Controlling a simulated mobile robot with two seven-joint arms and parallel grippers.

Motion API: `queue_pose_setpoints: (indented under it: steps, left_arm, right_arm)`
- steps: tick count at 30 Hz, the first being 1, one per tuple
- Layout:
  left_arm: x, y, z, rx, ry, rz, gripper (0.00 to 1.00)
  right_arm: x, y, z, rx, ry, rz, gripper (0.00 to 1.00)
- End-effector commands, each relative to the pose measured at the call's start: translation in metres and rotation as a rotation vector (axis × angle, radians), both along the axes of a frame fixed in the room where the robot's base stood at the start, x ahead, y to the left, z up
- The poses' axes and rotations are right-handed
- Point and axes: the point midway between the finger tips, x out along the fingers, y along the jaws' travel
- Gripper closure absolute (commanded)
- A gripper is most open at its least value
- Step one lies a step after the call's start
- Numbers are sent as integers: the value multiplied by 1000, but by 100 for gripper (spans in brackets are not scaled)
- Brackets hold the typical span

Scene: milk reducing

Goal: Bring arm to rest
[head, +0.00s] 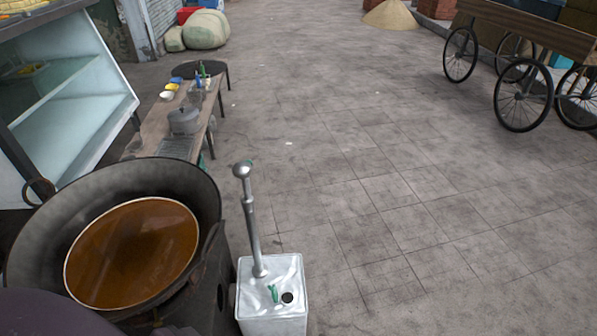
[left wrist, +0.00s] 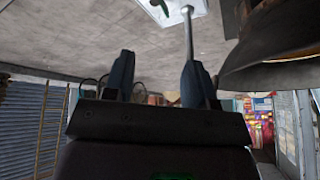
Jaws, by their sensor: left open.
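My left gripper (left wrist: 158,76) shows in the left wrist view, its two dark blue fingers apart with nothing between them. That view appears upside down. The gripper's fingers are not seen in the head view, and my right gripper is in neither view. A wide dark pan (head: 120,178) with brown liquid (head: 137,250) stands at the lower left of the head view. Part of a dark pan rim (left wrist: 285,50) shows at the right of the left wrist view.
A silver tin (head: 272,300) with an upright metal pump (head: 251,225) stands right of the pan; the tin also shows in the left wrist view (left wrist: 178,12). A bench (head: 155,125) holds a pot (head: 184,120). A wheeled cart (head: 535,32) stands far right. The central floor is clear.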

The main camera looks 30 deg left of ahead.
Motion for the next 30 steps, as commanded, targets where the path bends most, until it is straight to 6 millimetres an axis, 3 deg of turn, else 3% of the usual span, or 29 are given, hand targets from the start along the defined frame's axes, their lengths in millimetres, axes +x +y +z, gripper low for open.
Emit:
queue_pose_setpoints:
  steps: [1, 3, 12, 26, 30]
  left_arm:
    - [-1, 0, -26, 1, -2, -10, 49]
    - [6, -1, -41, -1, -57, -25, 49]
    - [30, -4, -87, -9, -304, -80, 49]
    - [48, -8, -102, -17, -618, -130, 49]
    - [52, -8, -89, -16, -651, -128, 49]
  right_arm:
    - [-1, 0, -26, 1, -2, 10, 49]
    - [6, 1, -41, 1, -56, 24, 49]
    - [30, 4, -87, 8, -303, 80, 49]
    - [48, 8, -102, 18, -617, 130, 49]
    - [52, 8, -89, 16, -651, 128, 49]
